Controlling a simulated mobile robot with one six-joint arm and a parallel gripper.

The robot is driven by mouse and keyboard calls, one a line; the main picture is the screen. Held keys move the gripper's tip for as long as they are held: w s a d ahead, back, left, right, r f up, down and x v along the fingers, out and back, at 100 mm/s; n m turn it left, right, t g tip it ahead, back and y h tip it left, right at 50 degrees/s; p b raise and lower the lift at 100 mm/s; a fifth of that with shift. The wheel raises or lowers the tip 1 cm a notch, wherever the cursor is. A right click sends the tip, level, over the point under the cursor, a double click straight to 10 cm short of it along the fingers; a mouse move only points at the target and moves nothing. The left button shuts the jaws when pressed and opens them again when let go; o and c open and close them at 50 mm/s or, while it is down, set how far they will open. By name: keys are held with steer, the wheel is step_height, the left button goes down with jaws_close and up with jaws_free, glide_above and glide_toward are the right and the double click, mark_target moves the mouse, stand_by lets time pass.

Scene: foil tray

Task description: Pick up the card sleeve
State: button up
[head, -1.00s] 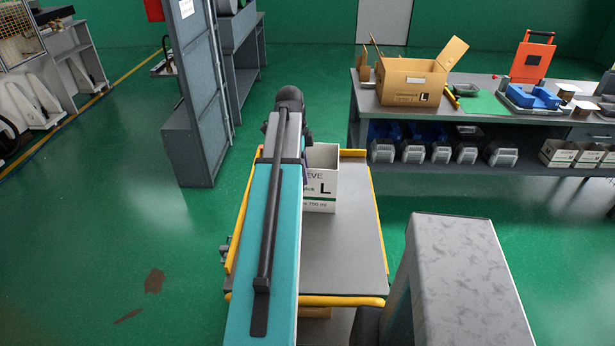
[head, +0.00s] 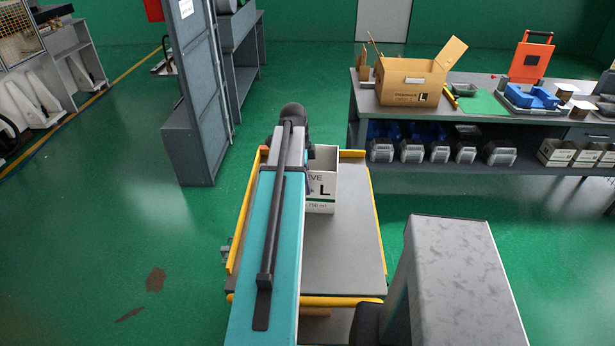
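The card sleeve (head: 322,190) is a white box-like sleeve with dark lettering, a large "L" and a green stripe. It stands upright on the far part of a grey cart top (head: 345,250) with yellow rails. Its left part is hidden behind my teal arm. The far end of my arm is over the cart's far left side, beside the sleeve in the picture. My gripper is hidden behind the arm, so I cannot see its fingers or whether it touches the sleeve.
A grey workbench (head: 480,122) stands at the back right with an open cardboard box (head: 410,82), blue parts (head: 532,97) and an orange frame (head: 531,60). A grey cabinet (head: 195,130) stands left of the cart. The near part of the cart top is clear.

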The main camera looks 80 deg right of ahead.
steer(key=shift+s+f, duration=0.1)
steer(key=shift+f, duration=0.5)
jaws_close()
